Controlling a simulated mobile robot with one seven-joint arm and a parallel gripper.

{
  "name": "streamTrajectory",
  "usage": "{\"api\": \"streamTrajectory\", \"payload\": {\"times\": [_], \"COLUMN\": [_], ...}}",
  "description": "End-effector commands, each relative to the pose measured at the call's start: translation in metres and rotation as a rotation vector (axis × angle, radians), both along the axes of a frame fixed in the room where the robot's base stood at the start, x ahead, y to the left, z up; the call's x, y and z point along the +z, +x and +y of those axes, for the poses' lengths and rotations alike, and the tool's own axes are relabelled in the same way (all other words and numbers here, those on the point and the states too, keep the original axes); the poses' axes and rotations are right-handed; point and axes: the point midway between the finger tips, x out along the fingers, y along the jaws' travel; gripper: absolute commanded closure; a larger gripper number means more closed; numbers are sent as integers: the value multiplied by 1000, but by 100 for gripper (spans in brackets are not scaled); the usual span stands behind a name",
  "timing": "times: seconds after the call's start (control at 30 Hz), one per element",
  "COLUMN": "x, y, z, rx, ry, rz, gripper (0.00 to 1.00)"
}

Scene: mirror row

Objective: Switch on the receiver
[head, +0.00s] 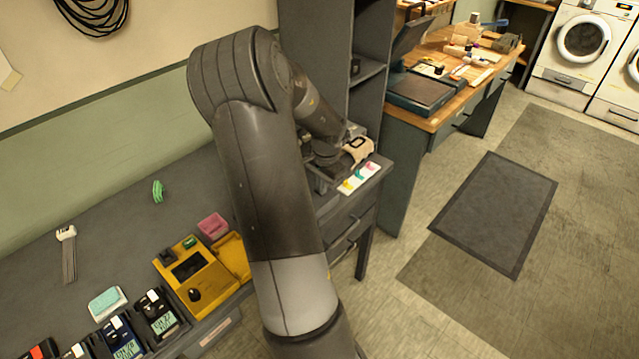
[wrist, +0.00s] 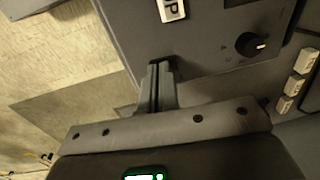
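In the wrist view a dark grey box (wrist: 205,50), which I take to be the receiver, lies under my gripper. In the head view my gripper (head: 322,183) is at the right end of the dark desk, and my arm hides most of what is there.
Pale blocks (wrist: 297,85) line the right side of the wrist view. In the head view a white strip with coloured marks (head: 358,178) lies beside my gripper. A yellow device (head: 193,278) and several handheld meters (head: 158,312) stand at the desk's front left. A shelf (head: 315,60) rises behind.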

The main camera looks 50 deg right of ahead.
Motion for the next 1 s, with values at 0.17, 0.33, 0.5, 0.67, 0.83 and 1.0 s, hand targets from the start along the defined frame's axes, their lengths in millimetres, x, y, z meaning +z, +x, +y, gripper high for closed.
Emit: {"api": "streamTrajectory", "payload": {"times": [0.17, 0.33, 0.5, 0.67, 0.83, 1.0], "x": [0, 9, 38, 76, 111, 132], "y": [0, 0, -4, -10, -15, -18], "z": [0, -1, -1, 0, 0, 0], "rx": [0, 1, 1, 2, 2, 1], "ry": [-1, -2, -3, -3, -2, -1], "rz": [0, -2, -5, -5, -3, -1], "gripper": [100, 100, 100, 100, 100, 100]}}
